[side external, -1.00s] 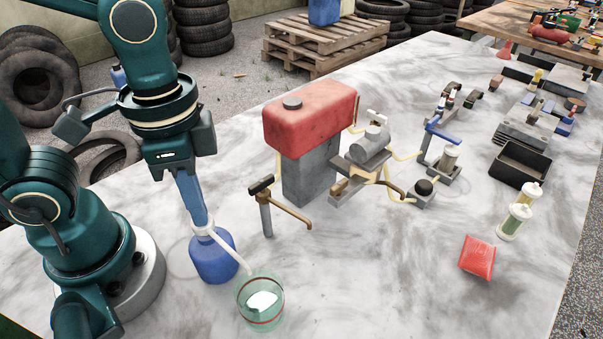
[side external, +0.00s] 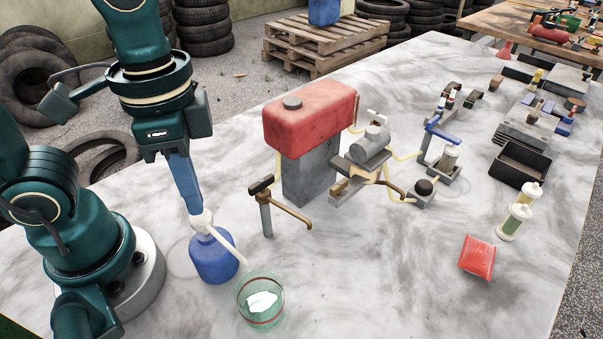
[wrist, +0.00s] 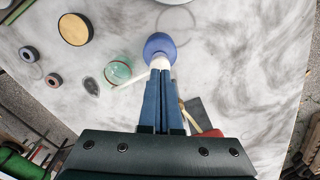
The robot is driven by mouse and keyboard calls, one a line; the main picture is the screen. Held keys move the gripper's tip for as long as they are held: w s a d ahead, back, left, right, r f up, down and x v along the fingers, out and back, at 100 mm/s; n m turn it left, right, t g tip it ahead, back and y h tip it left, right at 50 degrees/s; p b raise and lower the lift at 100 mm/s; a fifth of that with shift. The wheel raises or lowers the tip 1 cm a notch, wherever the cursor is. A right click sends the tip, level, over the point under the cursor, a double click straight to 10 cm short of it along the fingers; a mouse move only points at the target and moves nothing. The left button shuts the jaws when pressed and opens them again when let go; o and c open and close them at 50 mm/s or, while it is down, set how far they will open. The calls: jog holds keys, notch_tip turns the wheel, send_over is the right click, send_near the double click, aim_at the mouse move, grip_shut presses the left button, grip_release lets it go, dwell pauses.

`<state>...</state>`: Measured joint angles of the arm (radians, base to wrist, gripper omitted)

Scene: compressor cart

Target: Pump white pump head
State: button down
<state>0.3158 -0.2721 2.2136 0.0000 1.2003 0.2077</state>
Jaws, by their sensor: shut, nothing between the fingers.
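A blue bottle (side external: 214,258) stands upright on the marbled table, with a white pump head (side external: 201,221) on top. The pump's white spout points to the lower right over a green-tinted glass cup (side external: 261,300). White contents show in the cup. My gripper (side external: 196,208) is shut and empty, its blue fingers pointing down with the tips at the top of the pump head. In the wrist view the shut fingers (wrist: 161,75) partly cover the pump head, and the blue bottle (wrist: 159,45) shows beyond them. I cannot tell whether the tips touch the head.
A tap-like bent pipe (side external: 268,205) and a red tank (side external: 310,115) on a grey block stand to the right of the bottle. A red packet (side external: 477,257), a black tray (side external: 519,164) and several parts lie farther right. The table front is clear right of the cup.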

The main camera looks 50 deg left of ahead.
jog(key=shift+f, duration=1.35)
jog(key=shift+r, duration=1.45)
jog(key=shift+r, duration=2.5)
jog(key=shift+a+r, duration=0.15)
jog(key=shift+a, duration=0.05)
jog(key=w+a+f+n+t, duration=0.2)
jog(key=a+f+n+t, duration=0.1)
jog(key=a+n+t, duration=0.1)
jog(key=shift+w+f+n+t, duration=0.3)
jog(key=shift+w+n+t, duration=0.1)
jog(key=shift+n+t, duration=0.5)
